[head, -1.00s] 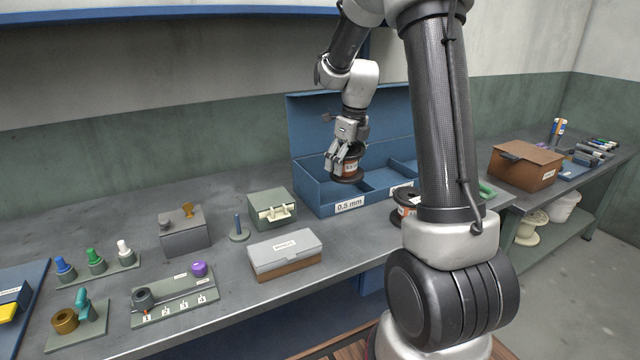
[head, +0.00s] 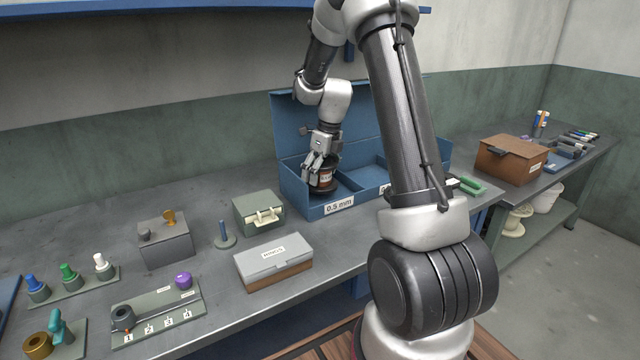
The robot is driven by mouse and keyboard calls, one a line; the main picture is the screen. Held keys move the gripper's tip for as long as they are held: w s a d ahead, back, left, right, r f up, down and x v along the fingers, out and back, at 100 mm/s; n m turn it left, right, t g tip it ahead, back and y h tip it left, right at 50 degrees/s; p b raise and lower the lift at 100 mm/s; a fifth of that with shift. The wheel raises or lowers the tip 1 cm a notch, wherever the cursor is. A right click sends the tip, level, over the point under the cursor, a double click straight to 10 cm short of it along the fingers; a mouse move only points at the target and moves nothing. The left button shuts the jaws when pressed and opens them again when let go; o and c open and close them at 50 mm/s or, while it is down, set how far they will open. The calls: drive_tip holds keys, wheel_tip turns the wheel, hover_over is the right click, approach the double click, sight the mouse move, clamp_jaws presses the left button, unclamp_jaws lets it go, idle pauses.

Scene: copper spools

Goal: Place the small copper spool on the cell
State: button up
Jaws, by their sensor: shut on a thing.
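The small copper spool (head: 327,178) has dark flanges and a pale label with orange on it. My gripper (head: 314,172) is shut on it, with the fingers at its left side. The spool is inside the left compartment of the blue open-lidded box (head: 310,208), behind the front label "0.5 mm" (head: 339,205). It looks upright and low in the compartment. Whether its bottom touches the compartment floor I cannot tell.
A green-grey case (head: 259,212) and a grey-lidded box (head: 273,262) stand left of the blue box. A post on a round base (head: 224,235) is beside them. A brown box (head: 511,160) stands far right. Bare bench lies at the back left.

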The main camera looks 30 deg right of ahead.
sight(320, 183)
drive_tip(key=shift+f, duration=1.55)
drive_tip(key=shift+f, duration=0.15)
drive_tip(key=o, duration=1.9)
drive_tip(key=r, duration=0.4)
drive_tip(key=s+d+r, duration=0.1)
drive_tip(key=r, duration=0.7)
drive_tip(key=shift+s+d, duration=0.15)
drive_tip(key=shift+d, duration=0.1)
drive_tip(key=s+a+r+n+t+h, duration=0.1)
drive_tip(key=s+a+r+n, duration=0.2)
drive_tip(key=s+r+n, duration=0.3)
drive_tip(key=s+a+r+n, duration=0.3)
drive_tip(key=s+r+n, duration=0.2)
drive_tip(key=s+n, duration=0.3)
drive_tip(key=s+a+f+n+t, duration=0.1)
drive_tip(key=s+n+t, duration=0.1)
drive_tip(key=s+n, duration=1.4)
drive_tip(key=shift+s+a+n+h, duration=0.3)
drive_tip(key=shift+s+a+n, duration=0.1)
drive_tip(key=shift+n, duration=0.1)
